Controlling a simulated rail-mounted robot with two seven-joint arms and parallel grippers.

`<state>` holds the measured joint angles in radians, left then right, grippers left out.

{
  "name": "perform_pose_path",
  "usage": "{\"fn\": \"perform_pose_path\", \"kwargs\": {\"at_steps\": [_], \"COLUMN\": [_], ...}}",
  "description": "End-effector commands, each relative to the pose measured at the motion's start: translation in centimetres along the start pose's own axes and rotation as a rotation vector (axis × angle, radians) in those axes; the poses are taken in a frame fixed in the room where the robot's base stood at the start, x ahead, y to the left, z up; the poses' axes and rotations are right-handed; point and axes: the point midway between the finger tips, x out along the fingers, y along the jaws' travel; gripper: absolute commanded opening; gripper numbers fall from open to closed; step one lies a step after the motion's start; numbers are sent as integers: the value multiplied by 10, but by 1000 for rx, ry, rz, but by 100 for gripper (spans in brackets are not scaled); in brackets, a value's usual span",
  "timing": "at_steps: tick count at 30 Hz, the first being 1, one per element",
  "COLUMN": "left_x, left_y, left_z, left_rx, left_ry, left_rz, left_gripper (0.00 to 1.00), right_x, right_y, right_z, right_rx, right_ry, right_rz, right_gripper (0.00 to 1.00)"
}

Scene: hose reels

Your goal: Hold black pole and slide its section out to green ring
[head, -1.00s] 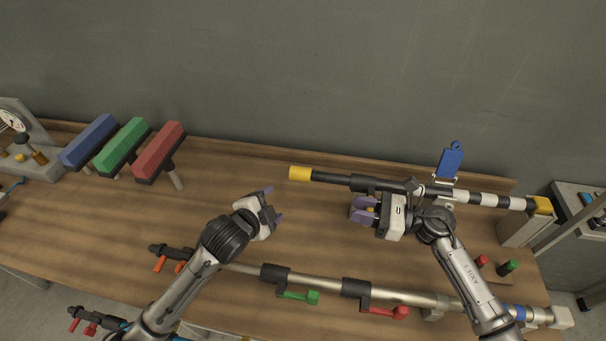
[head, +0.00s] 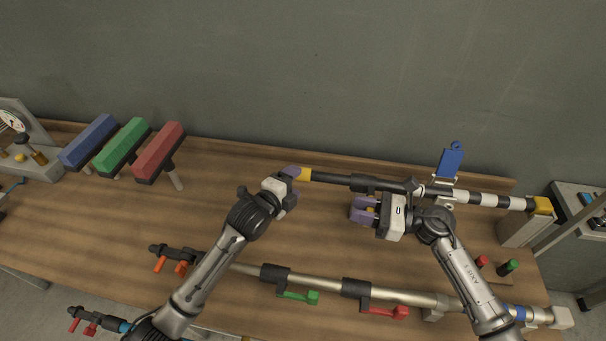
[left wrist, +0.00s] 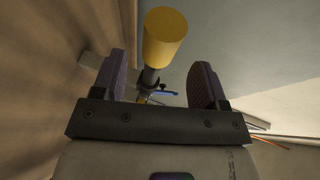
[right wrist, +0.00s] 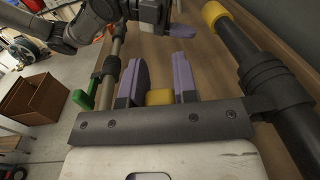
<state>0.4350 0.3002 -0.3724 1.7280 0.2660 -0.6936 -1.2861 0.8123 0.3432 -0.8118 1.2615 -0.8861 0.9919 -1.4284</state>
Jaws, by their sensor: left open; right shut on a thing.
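The black pole (head: 335,178) lies along the back of the bench, with a yellow end (head: 305,174) on its left and white bands on its right part. My left gripper (head: 293,174) is open at the yellow end; in the left wrist view the yellow end (left wrist: 165,38) shows between and beyond the fingers. My right gripper (head: 362,209) is shut on a yellow lever tip (right wrist: 160,97) beside the pole's black collar (head: 364,183); the collar also shows in the right wrist view (right wrist: 272,78). I cannot make out a green ring.
A metal pole (head: 325,284) with green (head: 300,296) and red (head: 388,312) levers lies nearer the front. A blue tag (head: 451,160) stands behind the black pole. Blue, green and red blocks (head: 160,152) stand at the left. Bench between them is clear.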

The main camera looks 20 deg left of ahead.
Motion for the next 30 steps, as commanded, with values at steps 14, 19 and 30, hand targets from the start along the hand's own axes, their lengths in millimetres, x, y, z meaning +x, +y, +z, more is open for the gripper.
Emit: {"fn": "perform_pose_path", "kwargs": {"at_steps": [14, 19, 30], "left_x": [48, 52, 51], "left_y": [0, 0, 0], "left_z": [0, 0, 0], "left_rx": [0, 0, 0], "left_ry": [0, 0, 0], "left_rz": [0, 0, 0], "left_gripper": [67, 67, 53], "right_x": [-1, -1, -1], "right_y": [0, 0, 0], "right_z": [-1, -1, -1], "right_rx": [1, 1, 1], "right_ry": [1, 1, 1], "right_rz": [-2, -2, -2], "right_gripper": [0, 0, 0]}}
